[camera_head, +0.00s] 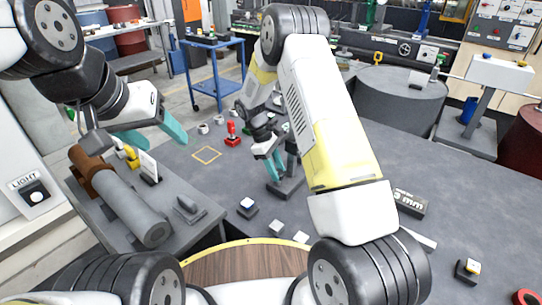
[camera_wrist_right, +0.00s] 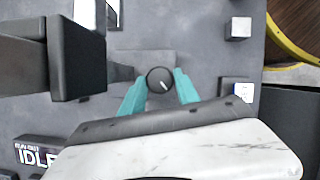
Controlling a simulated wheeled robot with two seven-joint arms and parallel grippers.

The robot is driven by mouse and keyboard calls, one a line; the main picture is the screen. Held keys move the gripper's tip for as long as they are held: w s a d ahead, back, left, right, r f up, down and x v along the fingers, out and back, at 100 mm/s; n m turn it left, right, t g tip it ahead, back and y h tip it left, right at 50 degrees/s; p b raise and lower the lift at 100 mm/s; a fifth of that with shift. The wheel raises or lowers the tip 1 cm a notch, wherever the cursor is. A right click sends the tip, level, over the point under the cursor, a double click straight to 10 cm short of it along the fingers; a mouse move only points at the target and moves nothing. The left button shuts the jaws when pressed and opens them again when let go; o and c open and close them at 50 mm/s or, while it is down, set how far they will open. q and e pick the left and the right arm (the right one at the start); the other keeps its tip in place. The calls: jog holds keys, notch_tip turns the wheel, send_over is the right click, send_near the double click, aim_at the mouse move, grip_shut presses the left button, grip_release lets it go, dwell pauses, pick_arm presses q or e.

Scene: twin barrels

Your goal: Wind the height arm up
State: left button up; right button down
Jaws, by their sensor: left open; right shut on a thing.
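A round dark knob (camera_wrist_right: 160,81) with a white pointer line sits between the teal fingers of my right gripper (camera_wrist_right: 159,90), which is shut on it. In the head view, my right gripper (camera_head: 268,165) is at a dark stand (camera_head: 287,187) on the grey table, and the knob is hidden there. A thick dark arm (camera_wrist_right: 76,58) juts over the table at upper left in the right wrist view; I cannot tell whether it is the height arm. My left gripper (camera_head: 152,135) is open, above the side bench at left, with its teal fingers apart and empty.
A grey cylinder (camera_head: 130,208) lies on the side bench below my left gripper. A red piece (camera_head: 232,134), a small block with a light top (camera_head: 247,207) and a "mm" display (camera_head: 409,203) stand on the table. A large grey drum (camera_head: 400,103) stands behind.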

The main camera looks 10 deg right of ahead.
dwell(0.3)
jog(key=c, duration=0.9)
grip_release()
jog(key=v, duration=0.7)
jog(key=shift+r, duration=0.4)
jog(key=shift+w+a, duration=0.1)
